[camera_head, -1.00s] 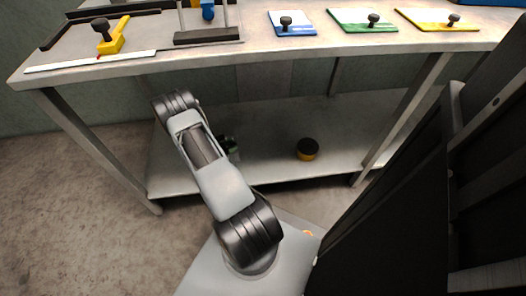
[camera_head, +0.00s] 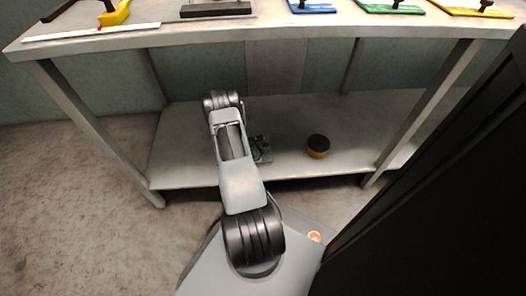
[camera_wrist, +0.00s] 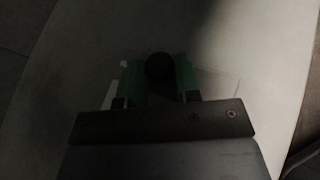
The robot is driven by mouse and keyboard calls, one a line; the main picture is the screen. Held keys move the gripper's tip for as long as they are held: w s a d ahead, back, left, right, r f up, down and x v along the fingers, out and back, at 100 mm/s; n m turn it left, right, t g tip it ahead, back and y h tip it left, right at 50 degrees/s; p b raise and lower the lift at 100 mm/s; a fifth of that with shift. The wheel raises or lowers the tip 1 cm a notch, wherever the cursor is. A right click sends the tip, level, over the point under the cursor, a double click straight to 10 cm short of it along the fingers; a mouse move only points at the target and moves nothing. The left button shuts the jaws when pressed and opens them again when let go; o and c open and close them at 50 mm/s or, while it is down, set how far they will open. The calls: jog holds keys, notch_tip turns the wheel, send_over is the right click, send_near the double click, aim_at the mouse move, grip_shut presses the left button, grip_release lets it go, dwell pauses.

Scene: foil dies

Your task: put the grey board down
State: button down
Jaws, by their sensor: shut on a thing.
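In the wrist view, my gripper (camera_wrist: 160,82) is shut, with its green fingers on either side of a round black knob (camera_wrist: 159,66). The grey board (camera_wrist: 215,82) under the knob shows only faintly, with a pale edge at left and a thin outline at right. The picture is dark. In the head view, my gripper (camera_head: 262,150) is mostly hidden behind my arm, over or at the lower shelf (camera_head: 185,165). The board cannot be made out there. I cannot tell whether the board touches the surface below it.
A black and yellow round pot (camera_head: 318,147) stands on the shelf right of my gripper. The tabletop (camera_head: 270,36) above holds blue (camera_head: 312,7), green (camera_head: 388,6) and yellow (camera_head: 470,9) boards. Table legs (camera_head: 95,135) flank the shelf. Its left part looks clear.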

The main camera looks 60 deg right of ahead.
jog(key=shift+f, duration=1.05)
jog(key=shift+f, duration=0.1)
jog(key=c, duration=0.8)
grip_release()
